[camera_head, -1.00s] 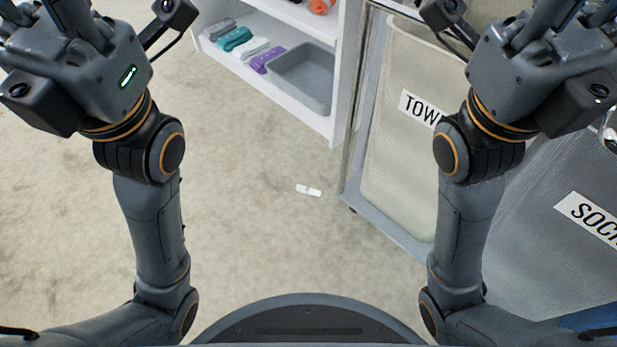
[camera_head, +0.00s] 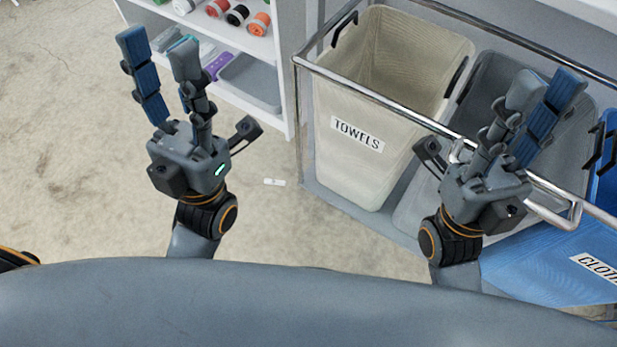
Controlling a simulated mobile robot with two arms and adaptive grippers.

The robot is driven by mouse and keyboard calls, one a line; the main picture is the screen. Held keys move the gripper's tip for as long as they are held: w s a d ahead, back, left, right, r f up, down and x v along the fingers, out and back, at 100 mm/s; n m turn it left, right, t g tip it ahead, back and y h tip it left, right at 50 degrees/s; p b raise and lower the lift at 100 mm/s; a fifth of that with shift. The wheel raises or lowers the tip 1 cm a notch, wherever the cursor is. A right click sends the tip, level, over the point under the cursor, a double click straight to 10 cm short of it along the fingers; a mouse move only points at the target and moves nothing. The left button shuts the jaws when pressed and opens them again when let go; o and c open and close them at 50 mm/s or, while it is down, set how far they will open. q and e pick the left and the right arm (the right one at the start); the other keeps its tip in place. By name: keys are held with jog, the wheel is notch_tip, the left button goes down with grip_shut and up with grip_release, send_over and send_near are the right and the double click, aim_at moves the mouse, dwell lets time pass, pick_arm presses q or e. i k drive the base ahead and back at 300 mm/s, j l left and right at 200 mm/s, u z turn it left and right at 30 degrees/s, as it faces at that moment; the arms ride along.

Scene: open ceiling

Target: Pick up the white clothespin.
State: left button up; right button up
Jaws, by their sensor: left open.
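The white clothespin (camera_head: 274,182) lies flat on the floor, left of the towels bin and in front of the shelf unit. It is small, and nothing covers it. My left gripper (camera_head: 158,46) is open and empty, its fingers pointing up and away. In the picture it is up and to the left of the clothespin, apart from it. My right gripper (camera_head: 548,84) has its fingers apart and nothing between them. It shows in front of the grey bin, far to the right of the clothespin.
A metal-framed cart (camera_head: 350,90) holds a cream towels bin (camera_head: 345,170), a grey bin (camera_head: 410,215) and a blue bin (camera_head: 525,265). A white shelf unit (camera_head: 285,60) with a grey tray (camera_head: 250,85) and rolled items stands behind. Floor at left is clear.

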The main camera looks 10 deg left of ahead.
aim_at(267, 181)
jog(key=j+z, duration=0.45)
jog(key=i+j+z, duration=0.1)
jog(key=j+z, duration=0.75)
jog(key=k+j, duration=0.1)
jog(key=j, duration=0.2)
jog(key=k+j+z, duration=0.1)
jog(key=j, duration=0.15)
jog(key=k+j, duration=0.1)
jog(key=j, duration=0.2)
